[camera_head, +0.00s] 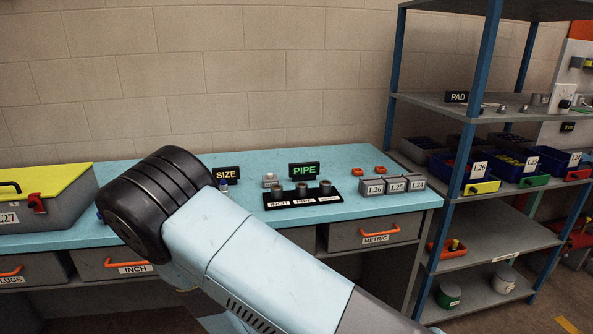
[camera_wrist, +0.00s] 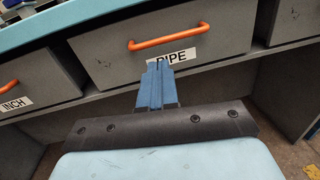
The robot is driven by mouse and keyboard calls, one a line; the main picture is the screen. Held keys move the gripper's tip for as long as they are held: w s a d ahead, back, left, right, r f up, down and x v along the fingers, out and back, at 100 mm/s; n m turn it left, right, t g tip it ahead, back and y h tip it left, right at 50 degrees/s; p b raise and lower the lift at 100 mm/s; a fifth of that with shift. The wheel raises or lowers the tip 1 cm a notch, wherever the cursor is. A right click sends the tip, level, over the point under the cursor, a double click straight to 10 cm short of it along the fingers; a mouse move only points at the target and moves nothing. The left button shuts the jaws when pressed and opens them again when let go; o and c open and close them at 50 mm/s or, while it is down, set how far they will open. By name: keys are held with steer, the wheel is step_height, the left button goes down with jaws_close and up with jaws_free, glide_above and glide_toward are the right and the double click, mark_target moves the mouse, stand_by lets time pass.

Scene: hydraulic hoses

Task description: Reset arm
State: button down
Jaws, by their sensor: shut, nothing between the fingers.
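My arm (camera_head: 250,260) reaches up across the head view, with its dark joint in front of the workbench. My gripper is hidden in the head view. In the wrist view my gripper (camera_wrist: 160,68) shows as two blue fingers shut together with nothing between them. It points toward the drawer labelled PIPE (camera_wrist: 225,45), below its orange handle, and its fingers cover part of the label. I cannot tell how far the fingertips are from the drawer front.
The blue workbench (camera_head: 375,210) carries a yellow-lidded toolbox (camera_head: 45,215), a black fitting rack (camera_head: 300,198) and several small grey boxes (camera_head: 392,187). Drawers labelled INCH (camera_head: 105,265) and METRIC (camera_head: 375,232) sit below. A shelf rack (camera_head: 490,215) with bins stands at right.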

steer(key=w+d+r+m+g+h, duration=0.2)
steer(key=d+r+m+h, duration=0.45)
steer(key=d, duration=0.25)
steer(key=w+d+r+m+g+h, duration=0.1)
steer(key=w+d+r+m+h, duration=0.2)
steer(key=d+r+m+h, duration=0.4)
steer(key=s+d+r+m+g, duration=0.2)
steer(key=d+r+m+g, duration=0.2)
steer(key=d, duration=0.4)
steer(key=s+d+r+m+g, duration=0.3)
steer(key=d+r+m+g, duration=0.15)
steer(key=d, duration=0.25)
steer(key=s+d+r+m+g+y, duration=0.5)
steer(key=s+d+r+m, duration=0.3)
steer(key=s, duration=0.3)
steer(key=s+a+r+m+t+y, duration=0.1)
steer(key=s+r+m+t+y, duration=0.3)
steer(key=s, duration=0.5)
steer(key=shift+s+a+r+m+y, duration=0.15)
steer(key=shift+s+r+m+y, duration=0.25)
steer(key=shift+r+m+y, duration=0.95)
steer(key=shift+r, duration=0.35)
